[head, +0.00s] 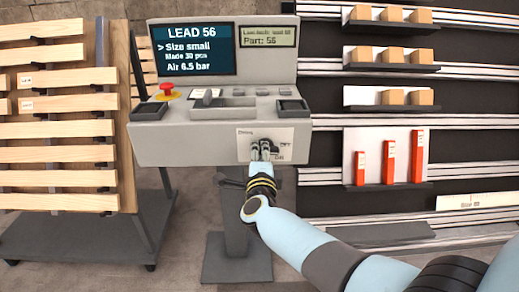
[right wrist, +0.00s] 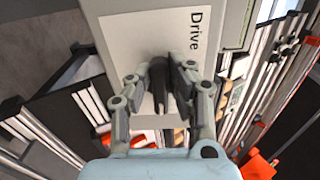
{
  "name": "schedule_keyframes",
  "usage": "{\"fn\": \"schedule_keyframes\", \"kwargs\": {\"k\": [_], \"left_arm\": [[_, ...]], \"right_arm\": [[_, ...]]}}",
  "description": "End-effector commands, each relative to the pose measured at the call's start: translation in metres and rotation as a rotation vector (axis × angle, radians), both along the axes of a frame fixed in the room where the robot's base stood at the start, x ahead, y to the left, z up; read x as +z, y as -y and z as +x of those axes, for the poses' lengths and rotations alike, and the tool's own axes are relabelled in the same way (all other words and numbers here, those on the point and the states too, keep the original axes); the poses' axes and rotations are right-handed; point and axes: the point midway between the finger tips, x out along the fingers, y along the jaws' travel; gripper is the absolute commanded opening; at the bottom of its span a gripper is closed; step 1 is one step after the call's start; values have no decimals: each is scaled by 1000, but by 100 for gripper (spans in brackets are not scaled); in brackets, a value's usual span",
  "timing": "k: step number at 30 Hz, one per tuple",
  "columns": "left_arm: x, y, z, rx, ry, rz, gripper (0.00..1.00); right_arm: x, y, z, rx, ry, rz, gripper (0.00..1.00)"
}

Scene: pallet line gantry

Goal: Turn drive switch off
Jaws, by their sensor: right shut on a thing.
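The drive switch sits on a white plate (head: 247,135) on the front of the grey console, marked "Drive", with "OFF" at upper right and "ON" at lower right. In the right wrist view, the switch's black handle (right wrist: 160,78) shows between the fingers, against the plate (right wrist: 130,35). My right gripper (head: 264,150) is at the plate, shut on the handle; its fingers also show in the right wrist view (right wrist: 160,90). The gripper hides most of the switch in the head view, so I cannot tell its setting. My left gripper is out of view.
The console (head: 160,140) carries a screen (head: 194,50) reading "LEAD 56", a small display (head: 269,36) and a red emergency button (head: 167,89). A rack of wooden slats (head: 60,105) stands left. Shelves with boxes (head: 392,55) and red items (head: 389,160) stand right.

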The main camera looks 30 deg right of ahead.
Motion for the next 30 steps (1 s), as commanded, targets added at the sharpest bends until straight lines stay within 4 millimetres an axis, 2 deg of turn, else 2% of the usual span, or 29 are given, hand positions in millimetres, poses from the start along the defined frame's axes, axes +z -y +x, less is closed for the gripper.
{"fn": "schedule_keyframes", "kwargs": {"k": [21,22,24,27,30], "left_arm": [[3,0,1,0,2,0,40],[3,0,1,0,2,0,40],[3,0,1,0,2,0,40],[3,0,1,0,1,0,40],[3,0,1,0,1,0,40]], "right_arm": [[-3,-1,0,3,-42,-62,0],[-3,-1,0,3,-42,-62,21],[-3,-1,0,2,-41,-62,30],[-2,-1,0,2,-40,-61,40],[-2,-1,0,1,-40,-61,40]]}}
